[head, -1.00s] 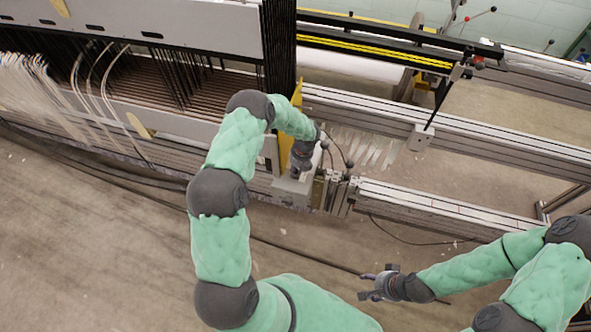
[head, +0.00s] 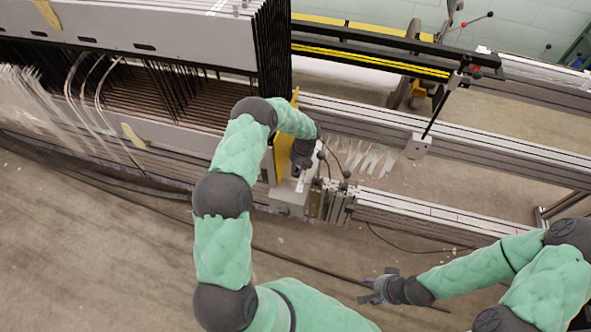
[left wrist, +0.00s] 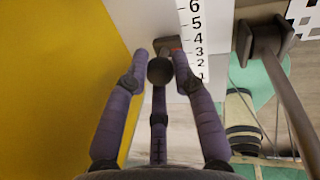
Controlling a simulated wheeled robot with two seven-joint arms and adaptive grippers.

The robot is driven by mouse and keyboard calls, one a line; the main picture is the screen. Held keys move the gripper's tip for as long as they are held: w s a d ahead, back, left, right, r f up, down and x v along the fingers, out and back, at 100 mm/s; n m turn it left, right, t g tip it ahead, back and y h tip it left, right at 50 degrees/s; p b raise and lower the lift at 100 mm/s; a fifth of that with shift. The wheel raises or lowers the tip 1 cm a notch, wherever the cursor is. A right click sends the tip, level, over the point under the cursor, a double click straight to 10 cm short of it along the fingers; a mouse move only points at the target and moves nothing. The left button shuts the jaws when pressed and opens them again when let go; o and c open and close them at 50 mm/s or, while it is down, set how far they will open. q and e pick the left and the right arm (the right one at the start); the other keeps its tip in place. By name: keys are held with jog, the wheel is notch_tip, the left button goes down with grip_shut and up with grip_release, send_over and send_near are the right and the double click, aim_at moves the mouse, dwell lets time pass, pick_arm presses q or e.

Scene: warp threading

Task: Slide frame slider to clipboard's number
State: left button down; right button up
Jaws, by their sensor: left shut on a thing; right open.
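My left gripper (head: 301,168) is at the right end of the loom frame, beside a yellow panel (head: 284,148). A white scale (left wrist: 194,40) with black numbers stands just right of the knob. A small red mark on the slider lies beside the scale near 3 and 4; its exact reading is unclear. My right gripper (head: 373,289) is open and empty above the floor. I cannot make out a clipboard.
Loom frames with white threads (head: 95,85) fill the upper left. Metal rails (head: 450,215) run rightward, with a post block (head: 418,146) on the rear one. A dark rod (left wrist: 280,85) stands right of the scale. The lower-left floor is open.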

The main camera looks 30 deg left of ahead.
pick_arm(q)
jog(key=c, duration=1)
grip_release()
jog(key=shift+d, duration=0.1)
jog(key=shift+r, duration=0.1)
jog(key=shift+r, duration=0.3)
jog(key=r, duration=0.3)
jog(key=d+r, duration=0.1)
jog(key=r, duration=0.3)
jog(key=w+d+r, duration=0.1)
jog(key=r, duration=0.3)
